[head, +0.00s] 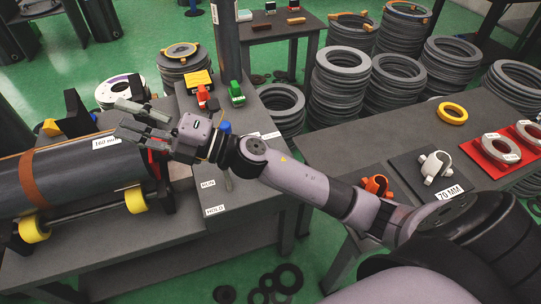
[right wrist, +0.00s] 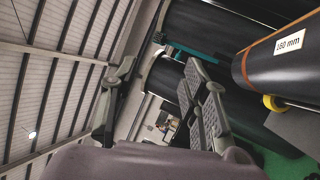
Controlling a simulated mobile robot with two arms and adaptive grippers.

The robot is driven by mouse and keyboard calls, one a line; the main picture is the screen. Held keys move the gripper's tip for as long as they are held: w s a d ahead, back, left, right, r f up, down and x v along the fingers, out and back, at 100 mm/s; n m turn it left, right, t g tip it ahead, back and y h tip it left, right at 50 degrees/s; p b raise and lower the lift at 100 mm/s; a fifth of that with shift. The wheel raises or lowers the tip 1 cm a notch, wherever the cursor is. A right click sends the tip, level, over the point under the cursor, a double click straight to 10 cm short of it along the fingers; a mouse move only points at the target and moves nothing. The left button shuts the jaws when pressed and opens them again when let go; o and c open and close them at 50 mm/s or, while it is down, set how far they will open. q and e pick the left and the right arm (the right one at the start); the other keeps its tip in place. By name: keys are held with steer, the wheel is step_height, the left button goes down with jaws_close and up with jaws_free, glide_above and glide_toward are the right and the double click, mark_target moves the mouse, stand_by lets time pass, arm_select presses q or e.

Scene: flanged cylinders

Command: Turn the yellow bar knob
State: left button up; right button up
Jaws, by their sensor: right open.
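I cannot pick out the yellow bar knob for sure. A grey panel (head: 246,205) lies under my right wrist and forearm, which hide part of it. A yellow piece with dark marks (head: 197,80) is at its far end; I cannot tell whether it is a knob or a plate. My left gripper is not in view.
Red (head: 202,97), green (head: 237,93) and blue (head: 225,127) parts stand on the panel. A dark cylinder labelled 160 mm (head: 85,180) lies on yellow rollers (head: 135,200) at left. Stacked grey rings (head: 340,85) and a table with flanges (head: 330,150) are at right.

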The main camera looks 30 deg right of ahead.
steer(key=s+a+f+n+g, duration=0.3)
steer(key=f+n+g, duration=0.2)
steer(key=n+g, duration=0.7)
steer(key=d+f+n+h, duration=0.3)
steer(key=d+f+h, duration=0.2)
steer(key=h, duration=0.1)
steer(key=w+d+g+h, duration=0.2)
steer(key=d+h, duration=1)
steer(key=d, duration=1.5)
step_height(320, 180, down, 9)
steer(key=shift+f+b, duration=0.1)
steer(key=shift+b, duration=1.15)
step_height(320, 180, down, 8)
steer(key=shift+w+a+r+b, duration=0.1)
steer(key=shift+w+b, duration=0.05)
steer(key=shift+b, duration=0.55)
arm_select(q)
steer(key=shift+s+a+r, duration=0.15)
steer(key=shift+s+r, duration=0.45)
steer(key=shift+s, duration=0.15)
arm_select(e)
steer(key=shift+c, duration=0.4)
